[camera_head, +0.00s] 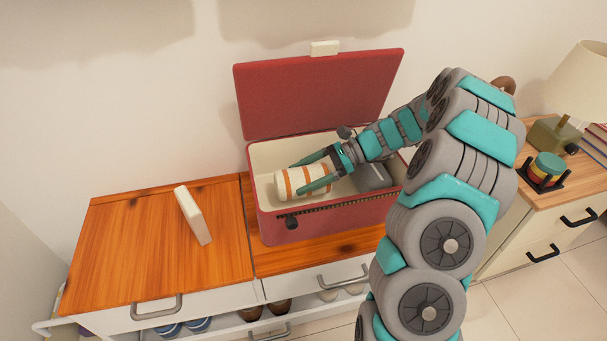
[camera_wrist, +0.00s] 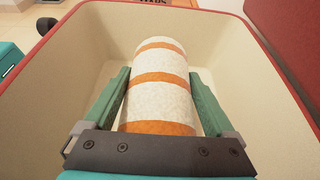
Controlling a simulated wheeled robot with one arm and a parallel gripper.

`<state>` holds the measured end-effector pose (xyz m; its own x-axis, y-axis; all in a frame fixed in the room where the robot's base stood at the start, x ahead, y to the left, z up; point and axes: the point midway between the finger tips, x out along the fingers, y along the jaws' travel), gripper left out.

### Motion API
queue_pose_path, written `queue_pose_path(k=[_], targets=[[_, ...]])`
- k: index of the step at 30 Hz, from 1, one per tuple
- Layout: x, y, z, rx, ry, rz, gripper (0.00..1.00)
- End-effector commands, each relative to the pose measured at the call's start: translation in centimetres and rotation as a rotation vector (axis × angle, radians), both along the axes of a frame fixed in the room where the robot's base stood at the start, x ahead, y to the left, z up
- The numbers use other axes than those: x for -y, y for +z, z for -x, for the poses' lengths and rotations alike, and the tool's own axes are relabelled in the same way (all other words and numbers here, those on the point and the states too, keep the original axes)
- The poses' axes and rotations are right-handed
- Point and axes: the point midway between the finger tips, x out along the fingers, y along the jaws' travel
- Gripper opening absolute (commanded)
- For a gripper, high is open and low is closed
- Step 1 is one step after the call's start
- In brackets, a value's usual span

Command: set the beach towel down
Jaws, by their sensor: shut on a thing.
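The beach towel (camera_head: 291,182) is a rolled white cylinder with orange stripes. My gripper (camera_head: 312,176) is shut on it, one green finger on each side. In the wrist view, the towel (camera_wrist: 160,100) lies between the two fingers of my gripper (camera_wrist: 160,95). The towel is inside an open red box (camera_head: 325,215) with a cream lining. Its cream inner walls (camera_wrist: 60,90) surround the towel in the wrist view. Whether the towel touches the box floor I cannot tell.
The box's red lid (camera_head: 315,92) stands open at the back. A grey block-like thing (camera_head: 373,177) is in the box, right of the towel. The box stands on a wooden-topped cabinet (camera_head: 130,250). A cream block (camera_head: 194,215) stands to the left. A lamp (camera_head: 575,90) is at right.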

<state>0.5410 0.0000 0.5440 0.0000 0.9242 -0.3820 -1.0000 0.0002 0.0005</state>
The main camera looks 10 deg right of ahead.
Motion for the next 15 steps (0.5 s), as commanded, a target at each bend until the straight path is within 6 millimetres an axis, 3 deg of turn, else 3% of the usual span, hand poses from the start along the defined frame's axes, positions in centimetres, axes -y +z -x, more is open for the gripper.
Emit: queue_pose_path(k=[9,10,12,15], targets=[[0.01,-0.60,-0.01,0.000,-0.001,0.000,0.20],[0.01,-0.61,0.00,0.000,0.000,0.001,0.92],[0.01,-0.61,0.00,0.000,0.000,0.001,1.00],[0.01,-0.61,0.00,0.000,0.000,0.001,1.00]])
